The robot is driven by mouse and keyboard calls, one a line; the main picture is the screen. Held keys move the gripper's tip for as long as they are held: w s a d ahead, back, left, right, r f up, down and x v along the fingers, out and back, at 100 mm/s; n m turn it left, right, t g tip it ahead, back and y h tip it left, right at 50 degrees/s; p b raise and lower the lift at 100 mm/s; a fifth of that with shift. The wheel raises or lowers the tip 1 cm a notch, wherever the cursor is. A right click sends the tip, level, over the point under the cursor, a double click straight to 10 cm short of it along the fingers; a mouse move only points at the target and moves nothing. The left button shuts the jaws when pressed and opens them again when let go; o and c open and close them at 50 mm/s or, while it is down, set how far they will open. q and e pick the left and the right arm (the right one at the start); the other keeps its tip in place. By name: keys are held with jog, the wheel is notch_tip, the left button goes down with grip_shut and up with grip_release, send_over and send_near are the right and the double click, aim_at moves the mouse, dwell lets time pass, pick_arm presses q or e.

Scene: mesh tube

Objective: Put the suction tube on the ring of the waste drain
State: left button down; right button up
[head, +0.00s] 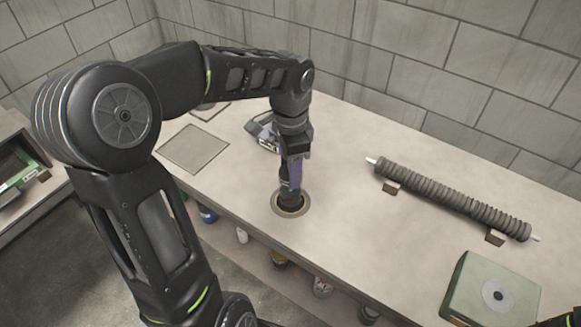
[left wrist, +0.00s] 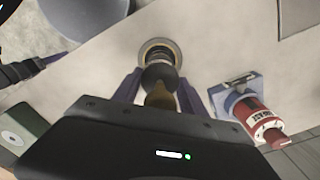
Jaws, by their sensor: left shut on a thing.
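The suction tube (head: 290,196), a short dark piece, stands about upright at the ring of the waste drain (head: 277,208). In the left wrist view the tube (left wrist: 159,76) has a dark body and a brownish near part, and its far end overlaps the drain ring (left wrist: 147,49). I cannot tell whether it is seated. My left gripper (head: 292,176) is above the ring, its purple fingers shut on the tube; they also show in the left wrist view (left wrist: 159,92). My right gripper (left wrist: 58,57) seems to show only partly, at that view's left, away from the drain.
A ribbed roll (head: 455,199) rests on small blocks at the right. A pale green box (head: 465,292) stands at the front right. A grey-blue tool with a red body (left wrist: 255,112) lies near the drain. A square plate (head: 194,149) is at the left. The counter between drain and roll is clear.

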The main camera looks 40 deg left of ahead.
pick_arm(q)
jog(key=shift+f, duration=0.2)
jog(key=shift+f, duration=0.25)
jog(key=c, duration=0.6)
grip_release()
jog(key=shift+c, duration=0.2)
jog(key=shift+r, duration=4)
